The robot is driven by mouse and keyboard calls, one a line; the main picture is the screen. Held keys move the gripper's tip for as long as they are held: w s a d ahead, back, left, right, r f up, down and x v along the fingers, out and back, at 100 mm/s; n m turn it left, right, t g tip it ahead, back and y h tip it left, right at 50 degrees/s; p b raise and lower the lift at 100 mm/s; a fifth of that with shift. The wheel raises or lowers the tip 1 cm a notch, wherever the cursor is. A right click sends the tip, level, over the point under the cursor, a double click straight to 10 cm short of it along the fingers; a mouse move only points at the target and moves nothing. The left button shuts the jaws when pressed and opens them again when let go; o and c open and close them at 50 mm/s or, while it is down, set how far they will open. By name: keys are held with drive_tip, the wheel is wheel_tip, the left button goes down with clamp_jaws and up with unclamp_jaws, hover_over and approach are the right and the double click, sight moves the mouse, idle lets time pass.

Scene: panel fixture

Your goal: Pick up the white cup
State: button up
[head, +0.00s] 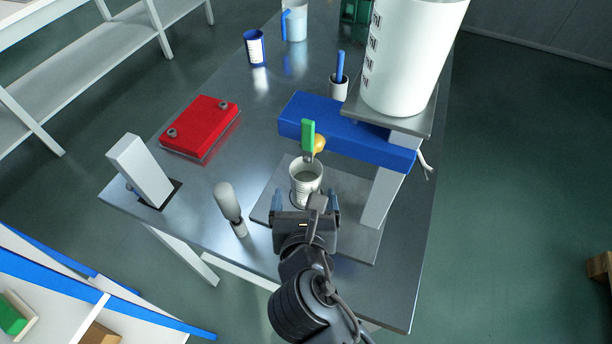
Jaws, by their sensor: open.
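The white cup (305,174) stands upright on a grey base plate (345,228) on the metal table, with its open rim facing up. My gripper (306,197) is open, with one blue-tipped finger at each side, just in front of the cup in the picture. The gripper body hides part of the plate and may hide the cup's lower edge. I cannot tell whether the fingers touch the cup.
A green lever (308,136) with an orange ball hangs just behind the cup. A blue beam (345,138), a large white container (410,60) and a post stand close behind and right. A red box (200,126) and a grey-handled tool (229,203) are left.

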sight(306, 191)
drive_tip(key=x, duration=0.6)
drive_tip(key=shift+s+d+f, duration=0.1)
drive_tip(key=shift+d+f, duration=0.05)
drive_tip(key=shift+f, duration=0.05)
drive_tip(key=c, duration=1.2)
drive_tip(key=shift+c, duration=0.2)
drive_tip(key=shift+r, duration=0.2)
